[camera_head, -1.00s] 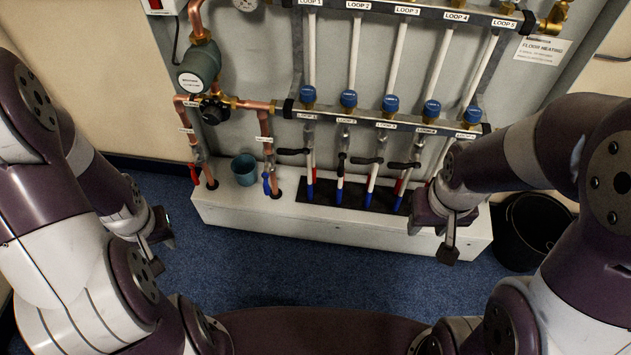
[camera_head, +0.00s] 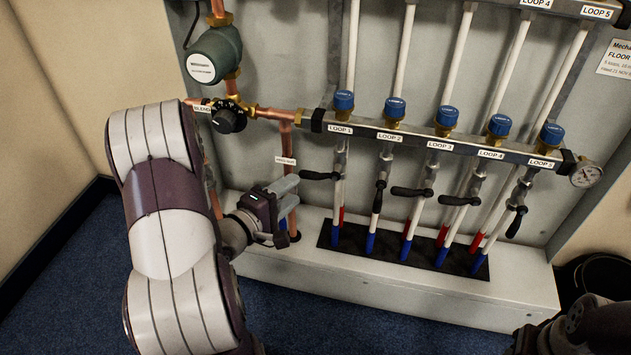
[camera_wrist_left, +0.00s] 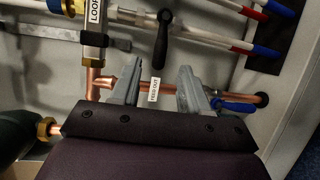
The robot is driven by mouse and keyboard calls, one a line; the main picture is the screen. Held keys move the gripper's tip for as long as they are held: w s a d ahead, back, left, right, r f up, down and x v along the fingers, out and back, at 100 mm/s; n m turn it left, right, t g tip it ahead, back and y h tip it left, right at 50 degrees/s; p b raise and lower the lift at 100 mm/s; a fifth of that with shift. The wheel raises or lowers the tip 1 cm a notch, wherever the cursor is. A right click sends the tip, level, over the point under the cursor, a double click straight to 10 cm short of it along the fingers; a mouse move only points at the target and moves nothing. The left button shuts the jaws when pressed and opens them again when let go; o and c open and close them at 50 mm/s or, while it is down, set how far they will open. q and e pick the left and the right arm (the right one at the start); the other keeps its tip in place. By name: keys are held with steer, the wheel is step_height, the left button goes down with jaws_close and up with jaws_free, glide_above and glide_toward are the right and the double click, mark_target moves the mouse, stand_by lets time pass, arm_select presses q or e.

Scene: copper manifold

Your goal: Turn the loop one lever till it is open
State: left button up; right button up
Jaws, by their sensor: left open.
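The loop one lever (camera_head: 318,175) is a black handle below the LOOP 1 label (camera_head: 340,130). It points left, across its pipe. In the left wrist view a black lever (camera_wrist_left: 162,38), apparently the same one, is just beyond the fingertips. My left gripper (camera_head: 292,192) is open, below and left of the lever in the head view. Its fingers (camera_wrist_left: 154,62) look empty, with a copper pipe (camera_wrist_left: 137,86) and a white tag behind them. I see no contact with the lever. A dark part of my right arm shows at the lower right; its fingers cannot be made out.
Loop two's lever (camera_head: 379,196) and loop five's (camera_head: 516,221) lie roughly along their pipes; loop three's (camera_head: 411,192) and loop four's (camera_head: 459,201) lie across theirs. A blue handle (camera_wrist_left: 236,107) is beside the right finger. A black bucket (camera_head: 590,278) stands at right.

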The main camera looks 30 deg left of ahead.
mark_target(308, 178)
arm_select(q)
steer(key=w+b, duration=0.1)
steer(key=w, duration=0.1)
steer(key=w+d+b, duration=0.1)
steer(key=w, duration=0.2)
steer(key=w+f+b, duration=0.1)
steer(key=w, duration=0.2)
steer(key=shift+d, duration=0.15)
steer(key=shift+c, duration=0.3)
jaws_close()
